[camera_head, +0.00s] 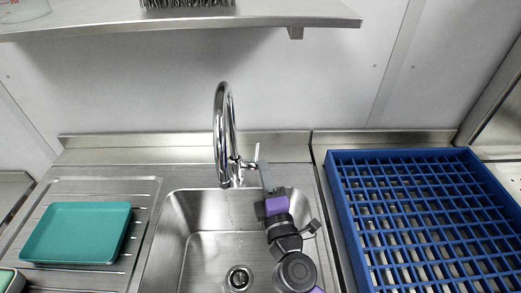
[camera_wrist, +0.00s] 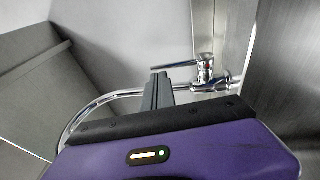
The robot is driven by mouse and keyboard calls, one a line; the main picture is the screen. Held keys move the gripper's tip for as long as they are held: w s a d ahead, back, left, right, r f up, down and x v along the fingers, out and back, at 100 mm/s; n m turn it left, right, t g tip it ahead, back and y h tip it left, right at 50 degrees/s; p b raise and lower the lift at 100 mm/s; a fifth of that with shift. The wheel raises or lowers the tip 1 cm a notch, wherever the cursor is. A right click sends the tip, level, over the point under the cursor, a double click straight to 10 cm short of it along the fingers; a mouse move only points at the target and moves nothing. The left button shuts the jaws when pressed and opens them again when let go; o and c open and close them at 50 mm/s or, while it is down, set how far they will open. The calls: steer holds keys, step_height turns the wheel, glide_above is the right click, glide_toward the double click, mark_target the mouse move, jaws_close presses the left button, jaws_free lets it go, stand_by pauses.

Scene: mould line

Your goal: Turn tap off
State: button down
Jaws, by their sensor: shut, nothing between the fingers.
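The chrome tap (camera_head: 222,125) has a tall curved spout and stands at the back of the sink. Its slim lever (camera_head: 257,151) sticks up at the right of its base. In the wrist view the tap body (camera_wrist: 205,75) has a red mark, and the lever (camera_wrist: 178,65) points left, close to the fingertips. My gripper (camera_head: 263,165) is shut and empty, just beside the lever at the right; its fingers also show in the wrist view (camera_wrist: 158,78). I cannot tell whether they touch the lever. No water stream is clearly visible.
The steel sink (camera_head: 173,240) lies below the tap, with a round drain (camera_head: 238,279). A teal tray (camera_head: 78,232) rests on the drainboard at left. A blue grid rack (camera_head: 333,178) stands at right. A steel shelf (camera_head: 100,27) hangs above.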

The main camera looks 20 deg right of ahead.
mark_target(258, 148)
steer(key=shift+p+x, duration=0.4)
steer(key=shift+x, duration=1.8)
